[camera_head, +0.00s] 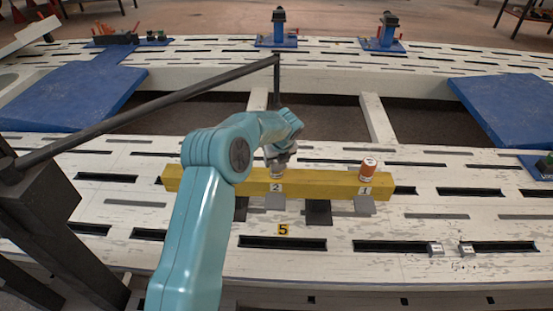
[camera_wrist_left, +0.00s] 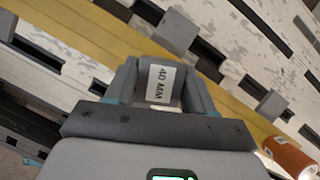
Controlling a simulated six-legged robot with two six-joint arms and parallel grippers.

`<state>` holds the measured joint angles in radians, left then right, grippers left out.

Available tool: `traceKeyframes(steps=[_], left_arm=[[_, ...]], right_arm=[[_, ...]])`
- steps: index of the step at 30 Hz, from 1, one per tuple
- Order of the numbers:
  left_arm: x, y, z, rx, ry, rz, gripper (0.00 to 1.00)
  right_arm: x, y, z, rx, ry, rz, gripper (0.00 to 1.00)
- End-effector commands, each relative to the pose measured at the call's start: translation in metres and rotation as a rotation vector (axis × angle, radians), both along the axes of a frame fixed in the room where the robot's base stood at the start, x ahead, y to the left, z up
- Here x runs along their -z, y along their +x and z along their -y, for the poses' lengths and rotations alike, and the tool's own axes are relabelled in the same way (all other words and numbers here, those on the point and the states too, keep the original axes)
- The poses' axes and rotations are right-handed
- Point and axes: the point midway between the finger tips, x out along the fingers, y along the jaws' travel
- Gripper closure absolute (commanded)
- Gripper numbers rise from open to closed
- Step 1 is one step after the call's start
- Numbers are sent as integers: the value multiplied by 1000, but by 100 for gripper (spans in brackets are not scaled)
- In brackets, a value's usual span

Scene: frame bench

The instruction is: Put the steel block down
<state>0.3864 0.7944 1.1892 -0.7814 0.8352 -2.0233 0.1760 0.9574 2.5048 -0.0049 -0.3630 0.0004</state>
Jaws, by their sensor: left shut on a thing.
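In the left wrist view, my left gripper (camera_wrist_left: 160,88) is shut on a grey steel block (camera_wrist_left: 162,84) that bears a white label reading "40 MM". In the head view, my teal left arm reaches in from the bottom, and its gripper (camera_head: 278,162) points down at the yellow beam (camera_head: 225,180), near the label "2". The held block is mostly hidden there by the gripper and arm; I cannot tell whether it touches the beam. My right gripper is not in view.
An orange cylinder with a pale top (camera_head: 368,171) stands on the beam near label "1". Two small grey blocks (camera_head: 435,248) (camera_head: 466,249) lie at the front right of the slotted white bench (camera_head: 400,290). A dark bar (camera_head: 150,110) slants across the left.

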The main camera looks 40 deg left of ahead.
Motion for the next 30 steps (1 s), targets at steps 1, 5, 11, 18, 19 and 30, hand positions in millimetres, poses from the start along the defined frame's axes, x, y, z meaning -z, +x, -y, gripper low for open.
traceKeyframes(steps=[1,5,11,18,19,30], left_arm=[[1,0,0,0,0,-1,37],[1,0,0,0,-1,0,21],[0,0,0,0,0,0,21],[-31,-4,10,2,1,3,21],[-37,-6,12,1,1,3,21],[-30,-47,91,4,-1,-1,21]], right_arm=[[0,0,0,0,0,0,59],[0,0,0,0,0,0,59],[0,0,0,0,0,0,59],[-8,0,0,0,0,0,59],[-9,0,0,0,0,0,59],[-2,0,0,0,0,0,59]])
